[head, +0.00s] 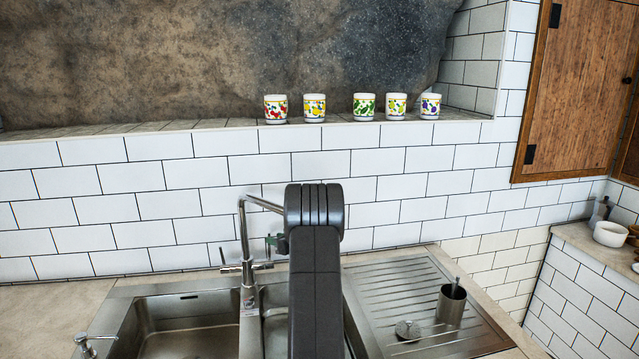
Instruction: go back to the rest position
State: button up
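My arm rises in the middle of the head view, in front of the sink, as a dark grey link with a rounded joint at its top. My gripper does not show in this view; it may be hidden behind the arm or out of frame. Nothing held can be seen.
Several patterned cups, among them a red one (276,109), stand in a row on the tiled ledge (150,127). A tap (243,230) is close left of my arm. A metal cup (451,304) stands on the drainboard (385,285). A wooden cabinet (575,85) hangs at right.

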aim_at(270, 259)
jog(key=p+x, duration=0.1)
jog(key=x, duration=0.4)
jog(key=shift+f+b, duration=0.35)
jog(key=shift+b, duration=0.4)
jog(key=shift+s+d+r+b, duration=0.1)
jog(key=shift+s+b, duration=0.25)
jog(key=shift+b, duration=0.55)
jog(key=s+n+t+y+b, duration=0.1)
jog(key=b, duration=0.4)
jog(key=shift+s+d+t+b, duration=0.15)
jog(key=shift+t+b, duration=0.15)
jog(key=shift+s+b, duration=0.1)
jog(key=shift+b, duration=0.2)
jog(key=shift+s+r+y+b, duration=0.15)
jog(key=shift+y+b, duration=0.15)
jog(key=shift+b, duration=0.15)
jog(key=shift+d, duration=0.15)
